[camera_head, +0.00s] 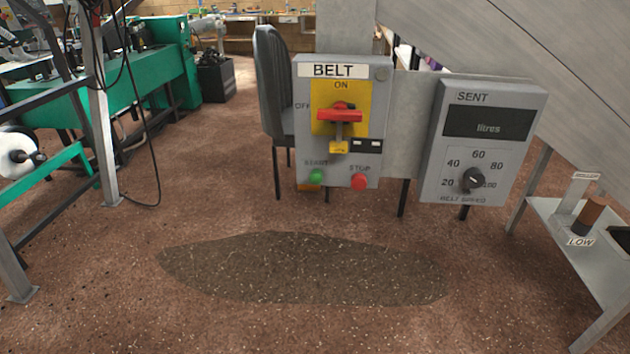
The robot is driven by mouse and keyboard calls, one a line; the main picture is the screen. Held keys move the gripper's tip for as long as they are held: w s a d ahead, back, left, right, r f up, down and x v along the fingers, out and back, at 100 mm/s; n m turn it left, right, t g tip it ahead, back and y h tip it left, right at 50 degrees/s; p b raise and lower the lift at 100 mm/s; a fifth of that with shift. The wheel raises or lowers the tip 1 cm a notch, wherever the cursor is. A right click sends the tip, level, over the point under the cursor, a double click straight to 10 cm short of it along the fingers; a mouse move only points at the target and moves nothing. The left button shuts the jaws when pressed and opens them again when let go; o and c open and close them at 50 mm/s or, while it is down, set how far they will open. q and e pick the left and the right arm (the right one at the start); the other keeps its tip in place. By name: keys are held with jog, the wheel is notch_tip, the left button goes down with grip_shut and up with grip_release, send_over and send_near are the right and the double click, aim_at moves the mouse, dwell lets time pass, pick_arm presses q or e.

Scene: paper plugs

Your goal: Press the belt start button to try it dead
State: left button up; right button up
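The grey BELT control box (306,140) stands upright in the middle of the head view. The green start button (316,176) is at its lower left, under the word START. The red stop button (360,182) is at its lower right. Above them, a red switch handle (338,115) lies roughly level on a yellow plate (356,92), with ON above and OFF to the left. A small yellow piece (339,147), perhaps a lock or tag, hangs below the handle. Neither of my grippers is in view.
To the right is a SENT box (437,150) with a dark display and a speed dial (473,180). A dark chair (271,80) stands behind the boxes. A low shelf (570,240) is at right. A dark patch (300,268) marks the otherwise clear floor in front.

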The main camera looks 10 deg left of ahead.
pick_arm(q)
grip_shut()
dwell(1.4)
